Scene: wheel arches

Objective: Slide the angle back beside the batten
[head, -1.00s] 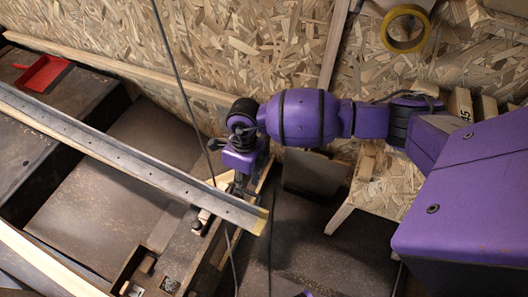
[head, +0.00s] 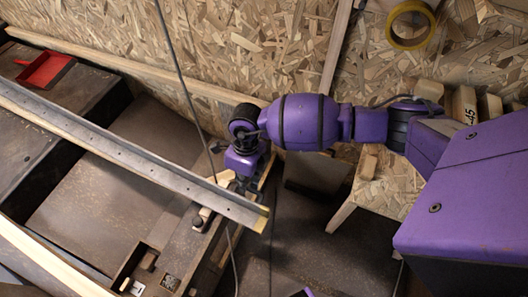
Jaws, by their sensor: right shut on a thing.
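The angle (head: 130,160) is a long grey metal strip with a row of small holes. It runs from the left edge down to the right and ends in a yellowish tip near the middle of the head view. My right gripper (head: 238,188) points down at the far side of the angle, near its right end, and is shut on it; its fingertips are partly hidden. A pale wooden batten (head: 130,67) lies along the foot of the chipboard wall, apart from the angle. Another pale strip (head: 50,262) lies at the lower left. I cannot tell which is the task's batten.
A red dustpan (head: 45,70) lies on the dark box at the far left. A chipboard stool (head: 385,185) stands right of my gripper, with a small wood block on it. A roll of yellow tape (head: 410,25) is at upper right. A dark cable hangs across the view near my wrist.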

